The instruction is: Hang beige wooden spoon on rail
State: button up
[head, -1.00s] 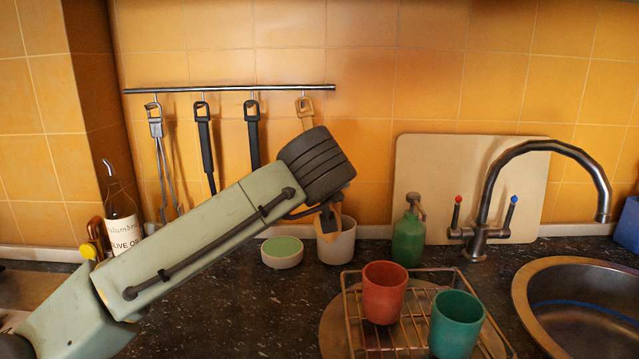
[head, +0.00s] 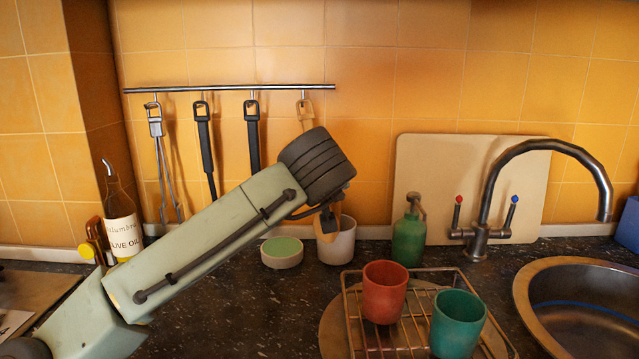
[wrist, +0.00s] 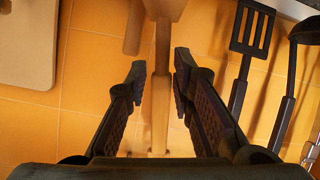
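The beige wooden spoon (head: 304,109) hangs from the rightmost hook of the metal rail (head: 230,88), its top loop at the hook. My arm hides its middle; its beige lower end shows below my gripper (head: 330,212), in front of the white cup. In the wrist view, the spoon handle (wrist: 161,75) runs between the two fingers of my gripper (wrist: 160,70). The fingers stand apart, with a gap on each side of the handle, so my gripper is open around it.
Dark utensils (head: 205,145) and metal tongs (head: 160,140) hang to the left. Below stand a white cup (head: 345,245), a green-topped dish (head: 282,252) and a green soap bottle (head: 408,235). A rack with a red cup (head: 384,290) and a green cup (head: 457,322) is at front right.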

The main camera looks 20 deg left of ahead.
jog(key=o, duration=0.4)
